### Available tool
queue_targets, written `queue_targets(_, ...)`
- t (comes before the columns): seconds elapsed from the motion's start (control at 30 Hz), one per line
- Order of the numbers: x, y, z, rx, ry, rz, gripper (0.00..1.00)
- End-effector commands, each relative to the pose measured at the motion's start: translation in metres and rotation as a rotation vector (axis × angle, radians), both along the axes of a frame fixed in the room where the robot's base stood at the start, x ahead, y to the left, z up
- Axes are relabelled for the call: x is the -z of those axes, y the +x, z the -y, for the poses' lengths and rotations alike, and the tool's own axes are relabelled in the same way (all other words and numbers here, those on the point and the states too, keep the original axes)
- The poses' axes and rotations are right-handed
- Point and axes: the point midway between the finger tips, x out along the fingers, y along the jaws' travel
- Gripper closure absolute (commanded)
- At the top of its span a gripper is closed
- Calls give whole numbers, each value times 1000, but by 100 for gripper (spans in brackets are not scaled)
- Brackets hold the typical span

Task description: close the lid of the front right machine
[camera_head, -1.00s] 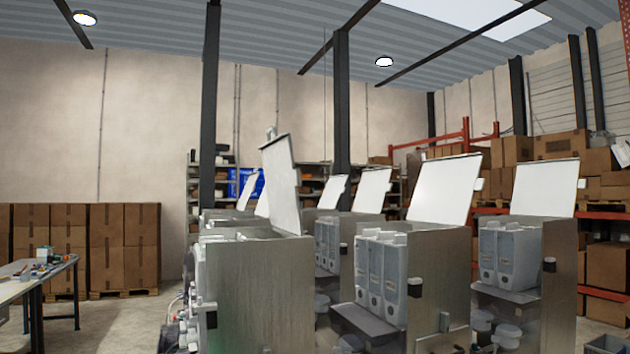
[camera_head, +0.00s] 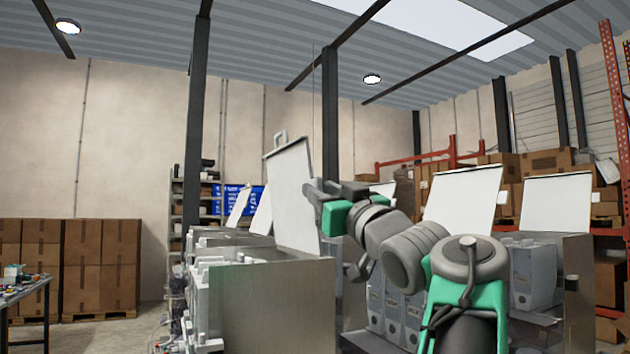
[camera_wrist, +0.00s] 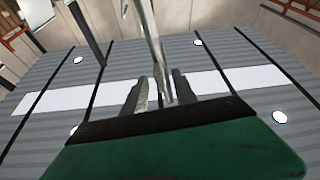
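The nearest machine (camera_head: 280,305) is a grey metal box at the lower middle of the head view. Its white lid (camera_head: 290,200) stands raised, tilted slightly back. My gripper (camera_head: 314,190) is beside the lid's right edge in the head view. In the wrist view, my gripper (camera_wrist: 160,88) has its two dark fingers apart. A thin pale plate (camera_wrist: 154,40), apparently the lid seen edge-on, runs down to the gap between them. I cannot tell whether they touch. Two more machines stand to the right with raised lids (camera_head: 460,195) (camera_head: 557,203); my arm partly hides them.
More machines with raised lids (camera_head: 238,208) stand behind on the left. A workbench (camera_head: 25,290) with small items is at the far left. Stacked cartons (camera_head: 100,262) line the back wall. Red racking with boxes (camera_head: 540,160) is at the right. Open floor shows at the left.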

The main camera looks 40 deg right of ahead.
Motion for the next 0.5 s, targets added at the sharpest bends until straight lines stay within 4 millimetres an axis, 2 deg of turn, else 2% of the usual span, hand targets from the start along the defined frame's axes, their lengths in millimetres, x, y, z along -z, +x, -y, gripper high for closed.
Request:
queue_targets(0.03,-7,9,1,-5,1,0,66)
queue_targets(0.2,-11,22,5,-1,0,0,66)
queue_targets(0.43,-9,23,5,1,0,-1,66)
queue_targets(0.5,-9,23,5,1,0,-1,72)
